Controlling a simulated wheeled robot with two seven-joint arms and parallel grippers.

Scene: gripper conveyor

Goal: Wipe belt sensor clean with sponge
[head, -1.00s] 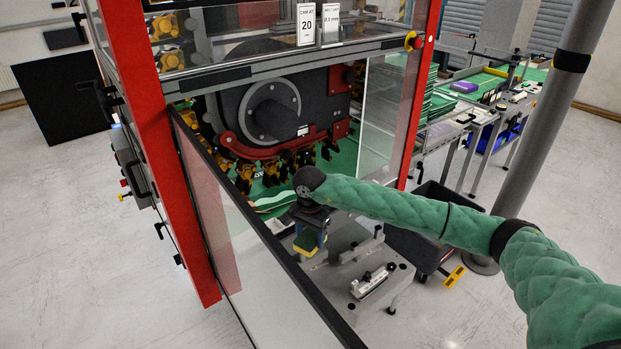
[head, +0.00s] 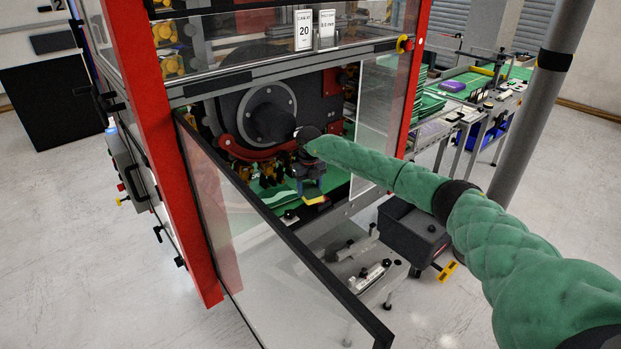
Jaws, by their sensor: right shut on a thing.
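My right gripper (head: 312,186) reaches in from the right under the green-sleeved arm, pointing down just inside the machine's opening. It is shut on the sponge (head: 316,200), of which a yellow edge shows below the fingers. The green belt (head: 338,193) lies beneath and behind the gripper. A small dark part with a light top (head: 290,216) sits at the belt's near edge, left of and below the sponge; it may be the belt sensor, but it is too small to tell. The sponge appears apart from it. My left gripper is not in view.
An open clear door (head: 262,255) with a black frame stands along the left of the opening. A grey shelf with clamps (head: 362,272) lies in front of the opening. A dark bin (head: 412,232) stands to the right.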

